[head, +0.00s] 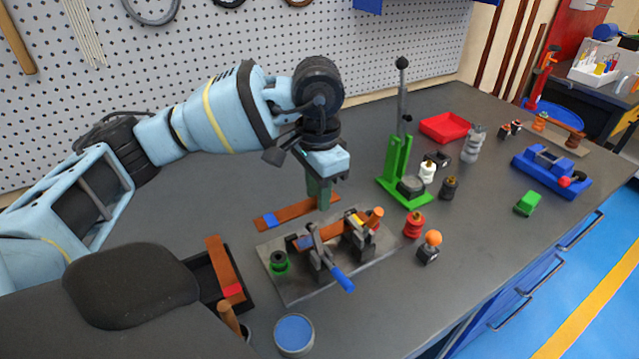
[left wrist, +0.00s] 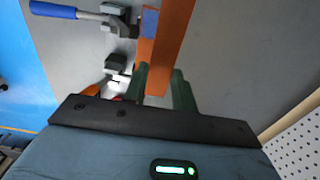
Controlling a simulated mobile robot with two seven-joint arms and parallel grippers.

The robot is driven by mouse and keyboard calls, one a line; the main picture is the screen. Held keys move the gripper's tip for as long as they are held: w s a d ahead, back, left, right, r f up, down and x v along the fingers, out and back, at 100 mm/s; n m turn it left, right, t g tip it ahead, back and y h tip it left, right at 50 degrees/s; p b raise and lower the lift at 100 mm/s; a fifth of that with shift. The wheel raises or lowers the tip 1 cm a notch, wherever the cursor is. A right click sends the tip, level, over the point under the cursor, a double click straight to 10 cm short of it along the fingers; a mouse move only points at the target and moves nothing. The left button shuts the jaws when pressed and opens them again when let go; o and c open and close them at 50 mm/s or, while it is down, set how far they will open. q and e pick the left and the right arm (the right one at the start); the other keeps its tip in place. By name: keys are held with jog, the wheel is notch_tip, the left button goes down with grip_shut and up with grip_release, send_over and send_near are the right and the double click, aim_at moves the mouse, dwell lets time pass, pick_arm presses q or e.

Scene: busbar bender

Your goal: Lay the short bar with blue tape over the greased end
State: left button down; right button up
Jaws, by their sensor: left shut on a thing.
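The short copper bar (head: 290,212) has blue tape (head: 268,219) near its left end and is level behind the bender plate; I cannot tell if it touches the bench. My left gripper (head: 320,197) points down, with its green fingers shut on the bar's right end. Another copper bar (head: 332,229) is in the bender on the grey plate (head: 290,290). Grease cannot be made out. My right gripper is out of view.
The bender's blue handle (head: 342,278) juts forward. A red-taped bar (head: 222,262) lies across a black tray (head: 203,275) at left. A green press (head: 396,165) stands right of my gripper. A red pot (head: 414,225) and an orange-knobbed item (head: 431,243) are right of the plate.

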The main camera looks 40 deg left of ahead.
aim_at(324, 234)
pick_arm(q)
jog(key=shift+f+b, duration=0.8)
jog(key=shift+f, duration=1.2)
jog(key=shift+s+d, duration=0.2)
jog(key=shift+d, duration=0.35)
jog(key=shift+s+d, duration=0.25)
jog(key=shift+d, duration=0.4)
jog(key=shift+a+f+b, duration=0.1)
jog(key=shift+f+b, duration=0.3)
jog(key=shift+f, duration=0.35)
jog(key=shift+r, duration=0.1)
jog(key=shift+f+b, duration=0.4)
jog(key=shift+f, duration=0.05)
jog(key=c, duration=1.1)
grip_release()
